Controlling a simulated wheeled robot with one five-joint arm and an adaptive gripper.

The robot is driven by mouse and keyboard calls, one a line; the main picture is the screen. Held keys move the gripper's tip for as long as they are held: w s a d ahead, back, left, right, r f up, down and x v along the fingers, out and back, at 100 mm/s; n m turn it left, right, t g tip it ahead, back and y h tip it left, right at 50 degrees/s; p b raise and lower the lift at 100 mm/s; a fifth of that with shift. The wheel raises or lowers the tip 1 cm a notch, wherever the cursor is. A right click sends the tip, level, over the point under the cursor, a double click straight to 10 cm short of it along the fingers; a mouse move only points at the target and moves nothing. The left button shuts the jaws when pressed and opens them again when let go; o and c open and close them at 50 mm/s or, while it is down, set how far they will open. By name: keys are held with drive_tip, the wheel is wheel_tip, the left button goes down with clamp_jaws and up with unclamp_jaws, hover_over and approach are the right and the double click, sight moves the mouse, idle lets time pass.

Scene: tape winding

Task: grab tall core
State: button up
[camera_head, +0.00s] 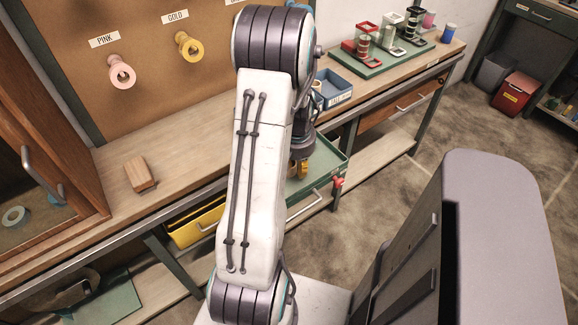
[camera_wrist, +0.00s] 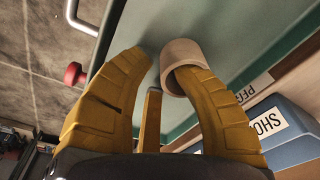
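A beige hollow core (camera_wrist: 183,56) lies at the tip of the right finger in the wrist view, over a green drawer surface (camera_wrist: 228,32). My gripper (camera_wrist: 160,64) has its yellow fingers apart, with a gap between the left fingertip and the core. The right fingertip overlaps the core's open end; I cannot tell whether it is inside it or only in front. In the head view my gripper (camera_head: 299,168) is partly hidden by my arm, over the open green drawer (camera_head: 326,158). The core cannot be made out there.
A blue bin (camera_head: 335,88) stands on the workbench above the drawer; its label, partly readable as "SHO", shows in the wrist view (camera_wrist: 268,123). A red knob (camera_head: 338,182) and a handle are on the drawer front. A wooden block (camera_head: 140,172) lies on the bench at left.

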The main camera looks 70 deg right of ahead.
clamp_jaws()
drive_tip(key=shift+r, duration=0.1)
idle(0.3)
